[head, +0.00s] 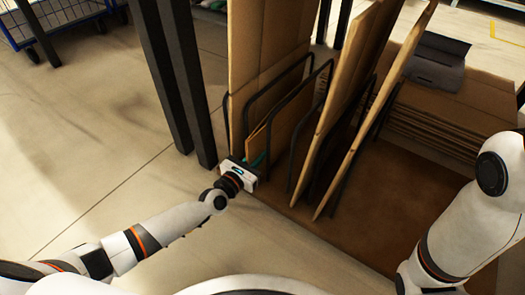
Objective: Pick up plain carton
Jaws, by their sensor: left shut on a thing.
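Flat plain cartons stand on edge in a black wire rack. A tall carton (262,45) is at the rack's left, with a lower carton (284,112) in front of it. Two more cartons (345,75) lean to the right. My left gripper (256,163) is at the rack's front left corner, shut on the near edge of the lower carton. Its fingertips are small and partly hidden by the gripper body. My right arm shows at the right edge, but its gripper is out of the picture.
Black rack wires (295,100) stand close around the cartons. Two dark posts (180,75) rise just left of the rack. A stack of flat cardboard (432,120) with a dark grey item (436,62) lies at the right. The floor (90,150) at the left is clear.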

